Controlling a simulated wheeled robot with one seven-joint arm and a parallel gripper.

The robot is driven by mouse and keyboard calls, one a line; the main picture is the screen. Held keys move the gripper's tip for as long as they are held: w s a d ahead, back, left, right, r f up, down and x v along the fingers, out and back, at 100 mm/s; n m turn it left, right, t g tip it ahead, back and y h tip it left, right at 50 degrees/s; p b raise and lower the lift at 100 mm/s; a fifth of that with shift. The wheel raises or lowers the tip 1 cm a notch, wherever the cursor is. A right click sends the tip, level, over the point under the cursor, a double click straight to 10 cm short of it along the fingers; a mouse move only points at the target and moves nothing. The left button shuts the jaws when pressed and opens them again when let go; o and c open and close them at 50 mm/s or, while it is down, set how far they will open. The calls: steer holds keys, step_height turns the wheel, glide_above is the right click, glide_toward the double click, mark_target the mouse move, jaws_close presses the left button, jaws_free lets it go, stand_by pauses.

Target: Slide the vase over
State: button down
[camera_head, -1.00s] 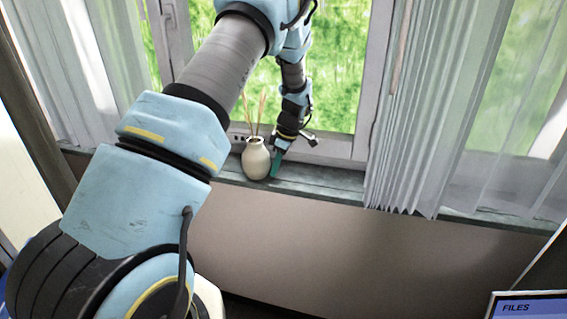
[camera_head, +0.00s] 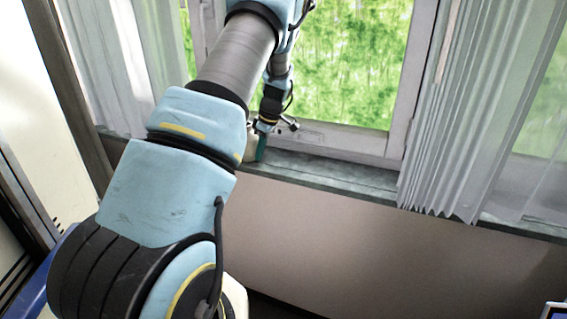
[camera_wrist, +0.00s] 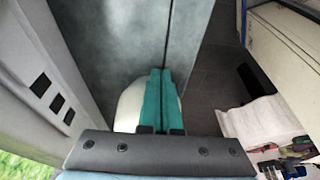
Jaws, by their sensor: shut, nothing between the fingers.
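The cream vase is mostly hidden behind my arm in the head view; a pale sliver of the vase (camera_head: 250,150) shows just left of my fingers, on the window sill (camera_head: 330,174). In the wrist view, the rounded white vase (camera_wrist: 129,106) shows behind and beside my green fingers. My gripper (camera_head: 261,150) is shut and empty, with its fingers pointing down at the vase's right side. The fingers lie together in the wrist view (camera_wrist: 157,100). They look against or very close to the vase; contact cannot be told for certain. The dry stems are hidden.
The sill is bare to the right of my gripper, up to the pleated curtain (camera_head: 450,130). The window frame (camera_head: 340,138) rises behind the sill. Another curtain (camera_head: 110,70) hangs at the left. A white cloth or paper (camera_wrist: 265,125) lies low in the wrist view.

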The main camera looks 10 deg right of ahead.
steer(key=w+a, duration=0.1)
steer(key=a, duration=0.1)
steer(key=w+a, duration=0.2)
steer(key=a, duration=0.1)
steer(key=w+a+b, duration=0.1)
steer(key=a, duration=0.2)
steer(key=shift+w+a, duration=0.1)
steer(key=shift+w, duration=0.15)
steer(key=shift+s, duration=0.1)
